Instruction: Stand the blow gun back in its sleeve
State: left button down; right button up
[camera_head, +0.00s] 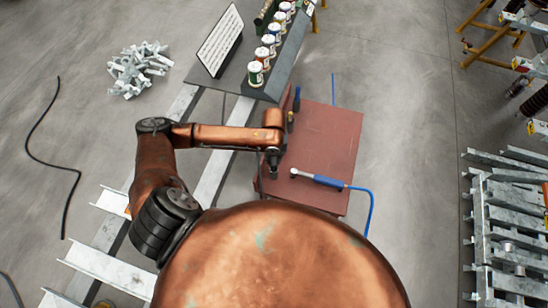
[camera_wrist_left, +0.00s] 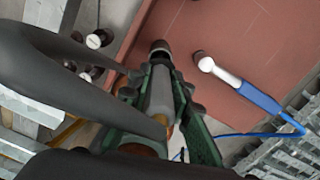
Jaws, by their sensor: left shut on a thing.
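My left gripper (camera_head: 273,165) is above the left part of the red-brown table top. In the left wrist view its green-sided fingers (camera_wrist_left: 165,110) are shut on a grey, tube-shaped thing (camera_wrist_left: 158,90) with a dark round end. I cannot tell for sure whether this is the blow gun. A blue-handled tool (camera_head: 328,182) with a pale head and a blue hose lies on the table to the right of the gripper, apart from it. It also shows in the left wrist view (camera_wrist_left: 258,98). I cannot make out the sleeve with certainty. My right gripper is not in view.
The table top (camera_head: 330,140) is mostly bare. A small yellow and dark thing (camera_head: 290,118) and a narrow blue thing (camera_head: 297,98) stand at its back left. A dark shelf (camera_head: 265,88) holds several cans and a white sign board (camera_head: 220,40). Metal frames (camera_head: 505,220) stand at right.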

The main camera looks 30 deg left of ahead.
pick_arm(q)
jog(key=shift+f+b, duration=0.95)
jog(key=shift+f, duration=1.6)
jog(key=c, duration=1.7)
grip_release()
jog(key=shift+r, duration=0.1)
jog(key=shift+r, duration=0.3)
notch_tip(320, 180, up, 11)
jog(key=shift+r, duration=0.1)
